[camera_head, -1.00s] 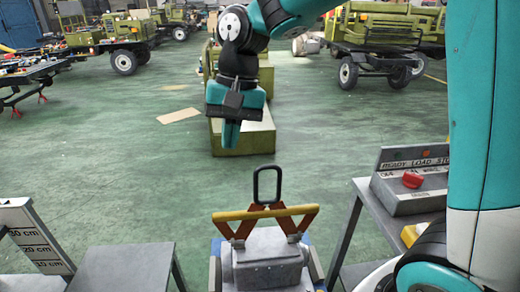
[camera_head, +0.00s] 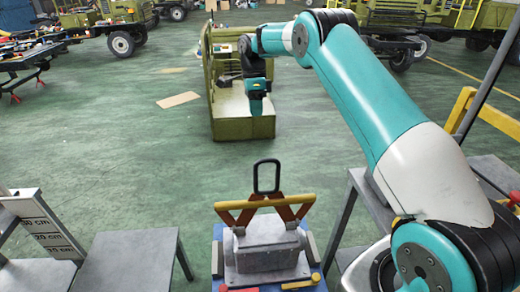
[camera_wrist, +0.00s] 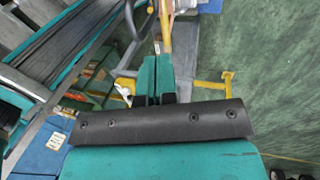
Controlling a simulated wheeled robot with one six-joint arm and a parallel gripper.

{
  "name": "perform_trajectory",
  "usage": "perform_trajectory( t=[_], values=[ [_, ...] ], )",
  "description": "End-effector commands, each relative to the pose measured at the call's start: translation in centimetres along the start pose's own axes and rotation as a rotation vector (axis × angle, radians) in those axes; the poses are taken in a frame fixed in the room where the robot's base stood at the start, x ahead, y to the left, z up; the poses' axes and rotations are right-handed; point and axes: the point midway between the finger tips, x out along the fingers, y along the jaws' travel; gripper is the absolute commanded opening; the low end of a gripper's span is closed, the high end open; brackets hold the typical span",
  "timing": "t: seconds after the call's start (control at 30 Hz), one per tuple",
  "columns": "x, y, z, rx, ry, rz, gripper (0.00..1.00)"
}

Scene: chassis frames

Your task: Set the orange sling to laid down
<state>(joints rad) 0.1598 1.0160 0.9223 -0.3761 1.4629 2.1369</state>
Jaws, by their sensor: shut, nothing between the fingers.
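The orange sling (camera_head: 287,212) stands up on a grey block-shaped load in the head view. Its orange legs show below a yellow bar (camera_head: 264,202), and a black oblong ring (camera_head: 266,177) stands upright above the bar. My gripper (camera_head: 256,111) is well beyond the sling in the head view, pointing down in front of an olive-green box-like unit. It touches nothing that I can see. In the wrist view my gripper's teal fingers (camera_wrist: 155,78) are together and empty.
The grey load (camera_head: 268,250) sits on a blue-edged stand. A grey table (camera_head: 128,262) and a height scale (camera_head: 45,225) are at the left. The olive-green unit (camera_head: 243,122) stands behind. Parked trucks are far back. Green floor (camera_head: 120,150) is free at the middle left.

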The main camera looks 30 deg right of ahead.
Motion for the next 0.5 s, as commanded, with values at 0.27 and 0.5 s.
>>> perform_trajectory(
  t=[0.27, 0.5],
  values=[
    [3.2, 0.1, 0.1, -0.003, 0.002, 0.003, 0.0],
    [7.8, 0.2, 0.0, -0.002, 0.002, 0.006, 0.0]
  ],
)
